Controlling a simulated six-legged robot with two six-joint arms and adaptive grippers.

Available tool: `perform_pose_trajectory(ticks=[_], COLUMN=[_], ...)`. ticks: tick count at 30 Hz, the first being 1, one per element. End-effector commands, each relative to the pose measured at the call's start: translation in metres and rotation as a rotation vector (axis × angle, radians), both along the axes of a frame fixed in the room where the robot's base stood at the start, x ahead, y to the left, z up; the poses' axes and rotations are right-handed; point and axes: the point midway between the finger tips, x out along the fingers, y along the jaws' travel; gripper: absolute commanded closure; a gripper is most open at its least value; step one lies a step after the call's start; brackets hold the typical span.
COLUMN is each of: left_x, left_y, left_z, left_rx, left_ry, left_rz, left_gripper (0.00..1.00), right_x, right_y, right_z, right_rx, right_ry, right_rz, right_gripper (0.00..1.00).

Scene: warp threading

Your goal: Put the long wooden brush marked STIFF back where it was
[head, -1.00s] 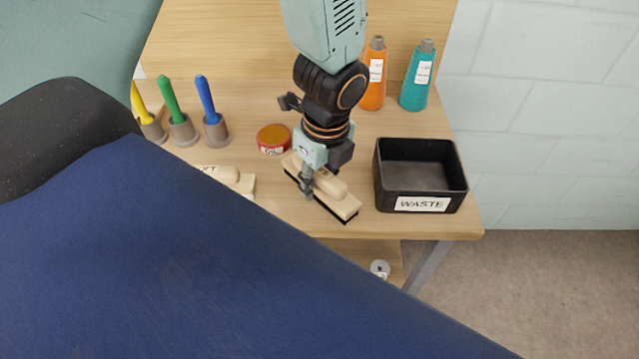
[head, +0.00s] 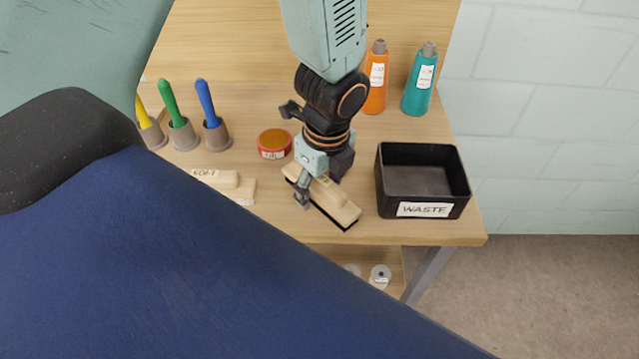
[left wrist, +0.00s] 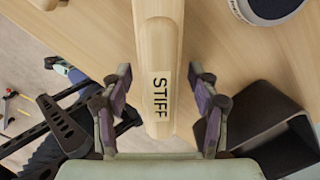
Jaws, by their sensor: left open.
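The long wooden brush marked STIFF (head: 338,202) lies on the table near its front edge, left of the black WASTE box. It also shows in the left wrist view (left wrist: 158,55), with its STIFF label facing up between the fingers. My left gripper (head: 313,192) is right over the brush, with its fingers on either side of the handle. In the left wrist view the left gripper (left wrist: 160,110) is open, with a gap on each side of the brush. The gripper hides part of the brush in the head view. My right gripper does not show.
The black WASTE box (head: 424,208) stands close on the right. A brush marked SOFT (head: 220,180) lies to the left, and a round red tin (head: 274,144) behind. An orange bottle (head: 376,80) and a teal bottle (head: 419,82) stand at the back. Coloured-handled tools stand at the left.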

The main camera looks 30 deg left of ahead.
Motion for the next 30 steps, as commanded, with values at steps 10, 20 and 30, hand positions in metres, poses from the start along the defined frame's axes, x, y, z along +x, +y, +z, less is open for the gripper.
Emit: perform_pose_trajectory(ticks=[10, 20, 30], left_x=[-0.001, -0.002, -0.002], left_y=[-0.004, -0.010, -0.012], left_z=[0.047, 0.105, 0.122], left_rx=[0.001, 0.003, 0.005], left_ry=[-0.003, -0.005, -0.006], left_rz=[0.001, 0.001, -0.001], left_gripper=[0.39, 0.39, 0.39], right_x=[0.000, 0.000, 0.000], right_y=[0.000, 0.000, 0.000], right_z=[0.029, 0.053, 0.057], right_rx=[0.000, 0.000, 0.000], right_ry=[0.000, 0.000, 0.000], right_rz=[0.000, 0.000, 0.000], right_gripper=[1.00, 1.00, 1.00])
